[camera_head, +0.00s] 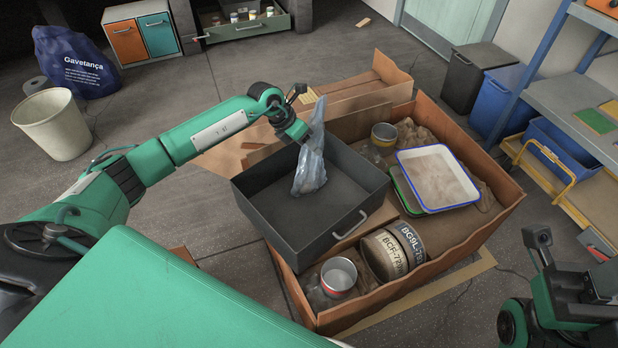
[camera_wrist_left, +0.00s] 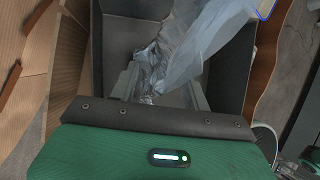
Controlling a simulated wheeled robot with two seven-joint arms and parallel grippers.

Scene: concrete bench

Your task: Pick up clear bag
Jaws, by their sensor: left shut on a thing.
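The clear bag (camera_head: 310,165) is a crumpled, bluish, see-through plastic bag. It hangs upright from my left gripper (camera_head: 302,131), over the dark grey drawer (camera_head: 258,218). My left gripper is shut on the bag's upper part. Whether the bag's lower end touches the drawer floor I cannot tell. In the left wrist view the bag (camera_wrist_left: 190,50) spreads up and to the right from between the fingers, with the drawer behind it. My right gripper (camera_head: 575,290) is at the lower right, away from the bag, and its jaws are not clear.
The drawer rests on a large cardboard box (camera_head: 470,232). The box also holds a white tray with a blue rim (camera_head: 438,178), labelled round tins (camera_head: 385,254) and metal cans (camera_head: 338,276). A blue shelf (camera_head: 580,100) stands at the right. A white bin (camera_head: 52,125) stands at the left.

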